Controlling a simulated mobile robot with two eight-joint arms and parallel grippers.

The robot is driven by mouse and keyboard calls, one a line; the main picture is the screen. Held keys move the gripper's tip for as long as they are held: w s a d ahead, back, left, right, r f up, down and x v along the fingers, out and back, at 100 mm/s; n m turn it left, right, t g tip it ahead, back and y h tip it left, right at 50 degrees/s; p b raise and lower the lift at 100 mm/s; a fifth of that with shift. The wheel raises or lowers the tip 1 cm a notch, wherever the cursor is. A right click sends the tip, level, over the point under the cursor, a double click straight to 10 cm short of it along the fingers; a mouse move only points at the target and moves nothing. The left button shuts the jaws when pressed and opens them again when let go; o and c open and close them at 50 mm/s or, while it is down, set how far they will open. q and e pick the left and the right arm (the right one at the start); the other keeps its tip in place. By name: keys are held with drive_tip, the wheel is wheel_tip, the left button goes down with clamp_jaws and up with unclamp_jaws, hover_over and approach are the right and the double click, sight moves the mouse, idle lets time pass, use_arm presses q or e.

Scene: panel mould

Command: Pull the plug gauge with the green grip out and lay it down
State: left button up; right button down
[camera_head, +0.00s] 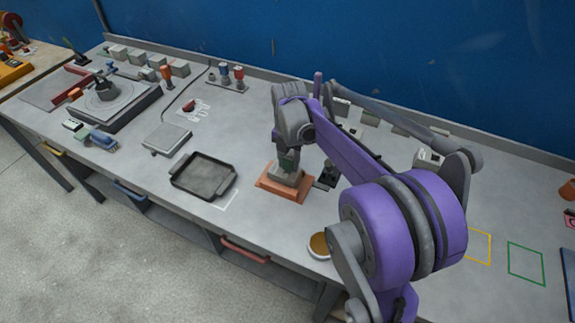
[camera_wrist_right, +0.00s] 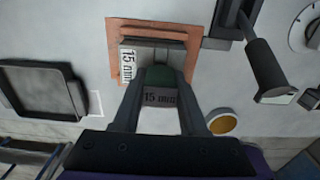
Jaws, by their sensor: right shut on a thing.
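The plug gauge with the green grip (camera_wrist_right: 160,75) is between the fingers of my right gripper (camera_wrist_right: 158,98). A grey face marked "15 mm" shows between the fingers beside the green. A grey block (camera_wrist_right: 128,63), also marked "15 mm", stands on an orange-brown base plate (camera_wrist_right: 114,38) directly at the gauge. In the head view my right gripper (camera_head: 288,158) points down over the grey block (camera_head: 284,175) on its orange-brown base (camera_head: 291,192). The fingers hide the plug's lower part, so I cannot tell how deep it sits. My left gripper is out of view.
A black tray (camera_head: 182,184) lies left of the base plate, beside a white outline (camera_head: 230,200). A dark stand (camera_head: 328,176) is close on the right. A round yellowish dish (camera_head: 319,245) sits near the front edge. Coloured plugs (camera_head: 239,73) stand in a rack at the back.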

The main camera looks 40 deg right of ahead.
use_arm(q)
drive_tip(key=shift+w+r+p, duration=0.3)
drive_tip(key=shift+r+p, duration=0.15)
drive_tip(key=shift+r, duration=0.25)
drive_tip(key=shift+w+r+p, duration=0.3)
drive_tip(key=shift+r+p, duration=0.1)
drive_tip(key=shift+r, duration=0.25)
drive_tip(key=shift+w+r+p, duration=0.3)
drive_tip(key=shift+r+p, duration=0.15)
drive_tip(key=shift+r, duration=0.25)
use_arm(e)
drive_tip(key=shift+r, duration=3)
drive_tip(key=shift+r, duration=0.1)
drive_tip(key=shift+r+p, duration=0.8)
drive_tip(key=shift+r, duration=1.15)
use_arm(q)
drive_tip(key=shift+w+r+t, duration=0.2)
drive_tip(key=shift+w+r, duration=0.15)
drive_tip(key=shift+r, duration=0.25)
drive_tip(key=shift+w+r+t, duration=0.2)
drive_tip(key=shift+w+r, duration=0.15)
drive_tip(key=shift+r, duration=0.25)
use_arm(e)
drive_tip(key=shift+f, duration=0.1)
